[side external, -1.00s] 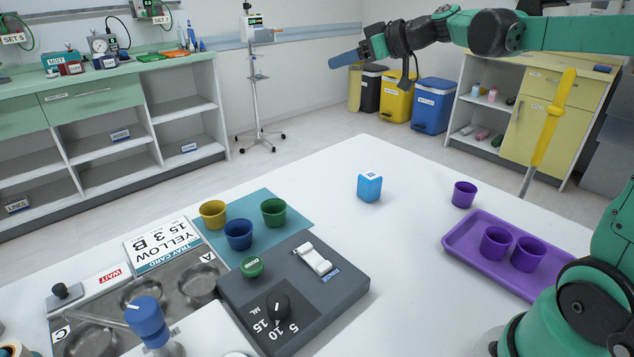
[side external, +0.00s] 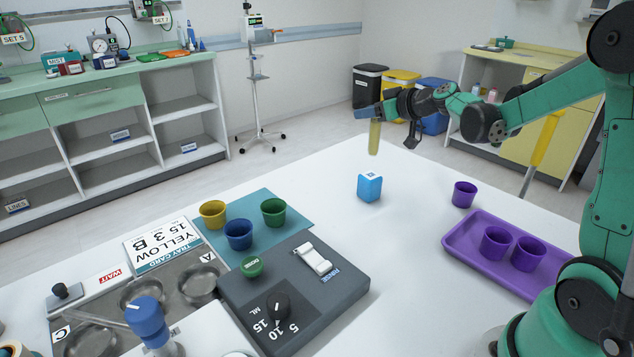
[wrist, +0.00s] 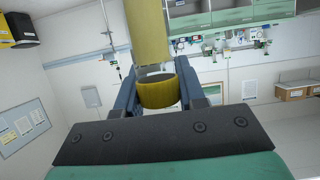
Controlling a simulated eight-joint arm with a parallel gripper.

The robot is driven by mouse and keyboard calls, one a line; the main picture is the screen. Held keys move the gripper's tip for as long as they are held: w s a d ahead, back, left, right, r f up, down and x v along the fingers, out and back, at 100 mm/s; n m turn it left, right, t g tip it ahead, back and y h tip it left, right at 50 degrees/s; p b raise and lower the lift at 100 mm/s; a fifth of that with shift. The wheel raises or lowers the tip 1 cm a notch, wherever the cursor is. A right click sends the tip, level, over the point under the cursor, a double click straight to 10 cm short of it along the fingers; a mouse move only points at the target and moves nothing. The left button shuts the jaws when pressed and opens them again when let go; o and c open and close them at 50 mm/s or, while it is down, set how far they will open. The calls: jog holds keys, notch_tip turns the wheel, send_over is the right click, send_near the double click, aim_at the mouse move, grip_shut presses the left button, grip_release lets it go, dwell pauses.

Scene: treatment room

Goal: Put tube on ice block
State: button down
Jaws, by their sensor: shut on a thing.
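The yellow tube (side external: 374,138) hangs upright from my gripper (side external: 368,113), which is shut on its upper end. In the wrist view the tube (wrist: 148,32) sits between the two dark fingers of my gripper (wrist: 158,93). The ice block (side external: 370,188) is a small blue cube with a white label on top, standing on the white table. In the side view the tube's lower end appears a little above the block, with a gap between them. The block is not visible in the wrist view.
A purple cup (side external: 464,194) stands right of the block, beside a purple tray (side external: 470,262) with two purple cups. Yellow, blue and green cups stand on a teal mat (side external: 262,203) at left. A grey dosing board (side external: 340,290) lies in front. The table around the block is clear.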

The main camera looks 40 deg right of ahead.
jog(key=shift+f, duration=2.4)
jog(key=shift+f, duration=0.15)
jog(key=c, duration=0.5)
grip_release()
